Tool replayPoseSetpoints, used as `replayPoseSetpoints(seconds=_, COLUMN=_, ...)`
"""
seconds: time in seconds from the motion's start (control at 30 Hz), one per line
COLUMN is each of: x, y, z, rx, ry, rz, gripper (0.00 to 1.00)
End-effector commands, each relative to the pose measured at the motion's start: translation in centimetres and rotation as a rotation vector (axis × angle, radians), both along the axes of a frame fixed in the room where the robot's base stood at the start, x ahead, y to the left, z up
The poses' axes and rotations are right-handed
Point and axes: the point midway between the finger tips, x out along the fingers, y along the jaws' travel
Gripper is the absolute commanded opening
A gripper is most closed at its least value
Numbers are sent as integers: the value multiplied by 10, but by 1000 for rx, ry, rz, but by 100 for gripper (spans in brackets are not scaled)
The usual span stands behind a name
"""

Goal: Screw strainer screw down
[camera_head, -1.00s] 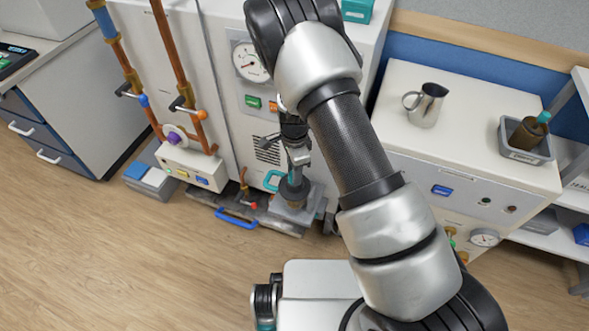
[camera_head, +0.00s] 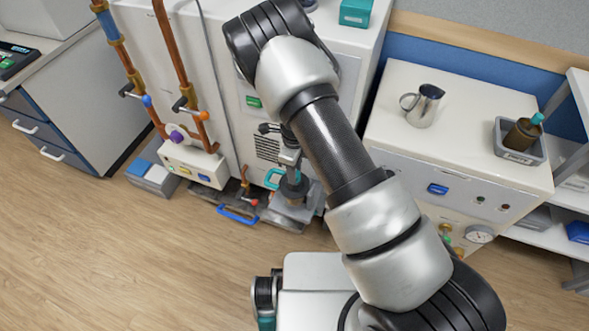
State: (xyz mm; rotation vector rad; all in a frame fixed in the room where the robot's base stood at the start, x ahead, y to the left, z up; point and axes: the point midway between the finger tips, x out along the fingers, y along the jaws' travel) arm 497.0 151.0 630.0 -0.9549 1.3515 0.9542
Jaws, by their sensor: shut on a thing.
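My gripper (camera_head: 291,167) points down at the foot of the white cabinet, beside my arm in the picture. It is shut on the top of a dark round fitting, which I take to be the strainer screw (camera_head: 293,187). The screw stands roughly upright on a grey metal block (camera_head: 291,214) low near the floor. The fingertips and the screw's top are small and partly covered by my wrist, so the exact grip and any thread are hidden.
A teal loop handle (camera_head: 272,178) is close left of the screw. A blue handle (camera_head: 238,215) lies lower left. Copper pipes with a valve box (camera_head: 193,167) stand farther left. A counter with a metal jug (camera_head: 423,106) is at right. The floor (camera_head: 130,260) in front is clear.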

Motion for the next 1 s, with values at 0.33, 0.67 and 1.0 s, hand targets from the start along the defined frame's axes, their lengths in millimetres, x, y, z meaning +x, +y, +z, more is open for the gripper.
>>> replayPoseSetpoints(seconds=0.33, x=0, y=0, z=-1, rx=0, ry=1, rz=-26, gripper=5)
replayPoseSetpoints(seconds=0.67, x=0, y=0, z=-1, rx=0, ry=1, rz=-24, gripper=47)
replayPoseSetpoints(seconds=1.0, x=0, y=0, z=4, rx=1, ry=0, rz=-23, gripper=47)
